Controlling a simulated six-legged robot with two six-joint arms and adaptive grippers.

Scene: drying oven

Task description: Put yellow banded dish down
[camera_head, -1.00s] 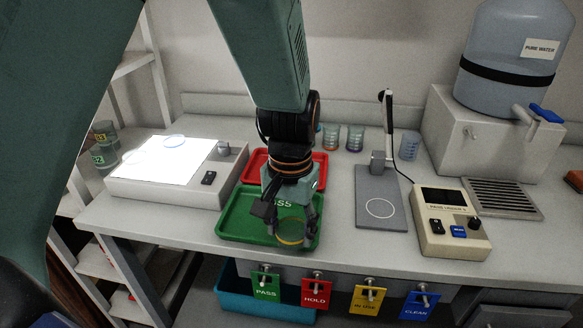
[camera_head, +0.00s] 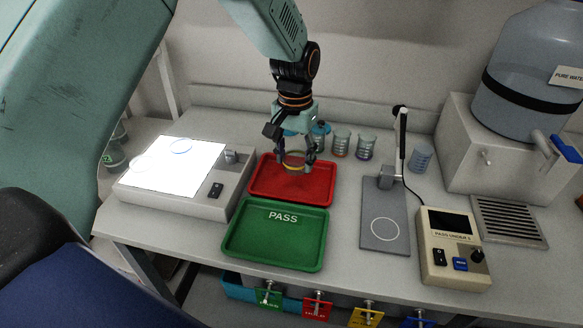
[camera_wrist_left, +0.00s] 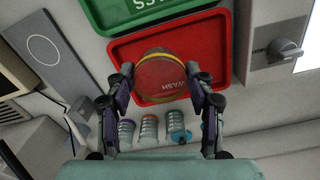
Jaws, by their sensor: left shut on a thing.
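The yellow banded dish (camera_head: 294,161) is a round clear dish with a yellow rim. My left gripper (camera_head: 296,163) is shut on it and holds it over the red tray (camera_head: 290,194). In the left wrist view the dish (camera_wrist_left: 161,75) sits between the two fingers (camera_wrist_left: 165,82), with the red tray (camera_wrist_left: 200,52) behind it and the word WASH showing. I cannot tell whether the dish touches the tray. The green tray marked PASS (camera_head: 275,250) lies empty in front of the red one. My right gripper does not show.
Several beakers (camera_head: 341,143) stand behind the red tray. A grey stand (camera_head: 384,232), a beige meter (camera_head: 452,248) and a water tank (camera_head: 530,75) are to the right.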

